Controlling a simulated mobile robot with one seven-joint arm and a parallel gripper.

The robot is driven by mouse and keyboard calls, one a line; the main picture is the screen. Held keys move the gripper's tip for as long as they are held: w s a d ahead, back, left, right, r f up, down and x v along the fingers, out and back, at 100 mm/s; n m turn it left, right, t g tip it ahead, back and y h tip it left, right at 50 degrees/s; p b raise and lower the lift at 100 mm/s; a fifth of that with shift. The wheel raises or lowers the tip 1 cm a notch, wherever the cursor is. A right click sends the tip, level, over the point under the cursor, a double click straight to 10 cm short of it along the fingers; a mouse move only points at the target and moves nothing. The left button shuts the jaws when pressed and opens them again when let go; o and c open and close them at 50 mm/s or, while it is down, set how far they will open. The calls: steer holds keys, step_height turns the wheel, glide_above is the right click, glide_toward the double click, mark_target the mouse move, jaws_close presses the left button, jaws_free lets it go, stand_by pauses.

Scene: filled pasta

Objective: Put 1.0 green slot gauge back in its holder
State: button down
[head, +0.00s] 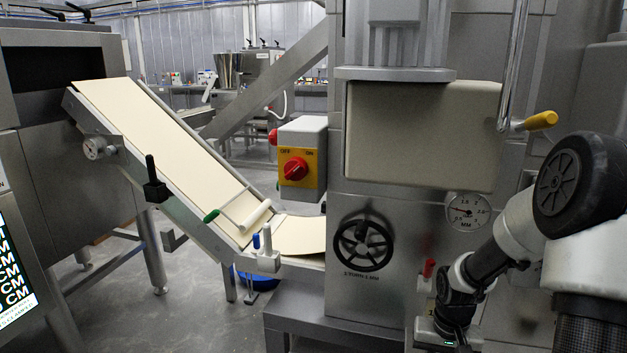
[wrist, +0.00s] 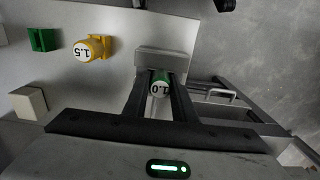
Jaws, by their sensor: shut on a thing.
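A green holder (wrist: 42,39) is fixed to the pale metal panel at the upper left, apart from my gripper, and looks empty. In the head view my gripper (head: 440,335) is at the bottom, low in front of the machine. The gauge cannot be made out there.
A yellow gauge marked 1.5 (wrist: 89,48) sits in a yellow holder between the green holder and my gripper. A cream block (wrist: 28,102) stands out at the left. In the head view, a red piece (head: 429,268) is just above my gripper, and a black handwheel (head: 363,244) is left of it.

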steer(key=shift+r+p, duration=0.7)
steer(key=shift+r, duration=0.1)
stand_by(0.8)
steer(key=shift+r+p, duration=2.15)
steer(key=shift+r, duration=0.45)
